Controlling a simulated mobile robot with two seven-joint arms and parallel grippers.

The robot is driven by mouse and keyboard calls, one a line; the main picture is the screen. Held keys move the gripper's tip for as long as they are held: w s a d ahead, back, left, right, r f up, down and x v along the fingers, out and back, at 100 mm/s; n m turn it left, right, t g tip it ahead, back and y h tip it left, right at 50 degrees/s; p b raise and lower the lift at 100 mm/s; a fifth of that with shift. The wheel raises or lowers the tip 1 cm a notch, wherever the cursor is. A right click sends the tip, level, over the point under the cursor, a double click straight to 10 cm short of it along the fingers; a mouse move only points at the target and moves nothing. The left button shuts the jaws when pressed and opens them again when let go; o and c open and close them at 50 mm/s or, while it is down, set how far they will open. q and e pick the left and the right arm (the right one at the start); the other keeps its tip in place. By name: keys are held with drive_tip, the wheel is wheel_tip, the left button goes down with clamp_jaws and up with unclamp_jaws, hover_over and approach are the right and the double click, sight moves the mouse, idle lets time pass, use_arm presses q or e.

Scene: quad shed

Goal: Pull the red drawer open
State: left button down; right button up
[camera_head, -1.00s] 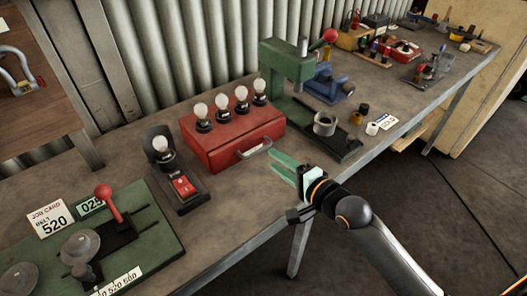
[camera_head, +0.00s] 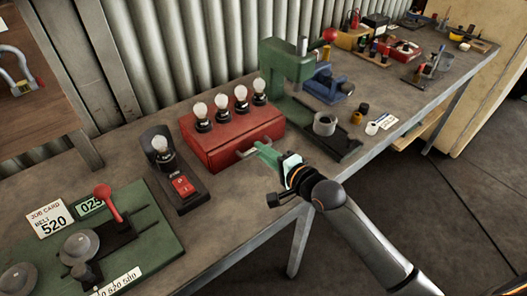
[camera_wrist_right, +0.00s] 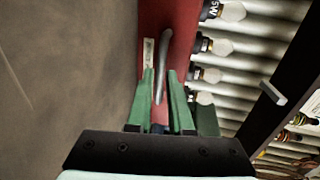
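The red drawer is the front of a red box (camera_head: 225,150) on the workbench, with a grey bar handle (camera_head: 243,154) on its front. It looks closed. My right gripper (camera_head: 263,151) is at the handle, its green fingers pointing at the drawer front. In the right wrist view the fingers (camera_wrist_right: 163,98) stand apart, one on each side of the handle (camera_wrist_right: 164,62). A gap shows beside the handle, so they do not look shut on it. In the head view the fingers hide part of the handle. My left gripper is not in view.
Several bulbs (camera_head: 241,97) stand on the red box. A black switch unit with a bulb (camera_head: 183,187) is left of it, and a green press (camera_head: 287,66) is right. A green board (camera_head: 150,225) lies at the front left. Bare bench (camera_head: 230,215) lies before the drawer.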

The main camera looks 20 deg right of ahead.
clamp_jaws()
idle(1.0)
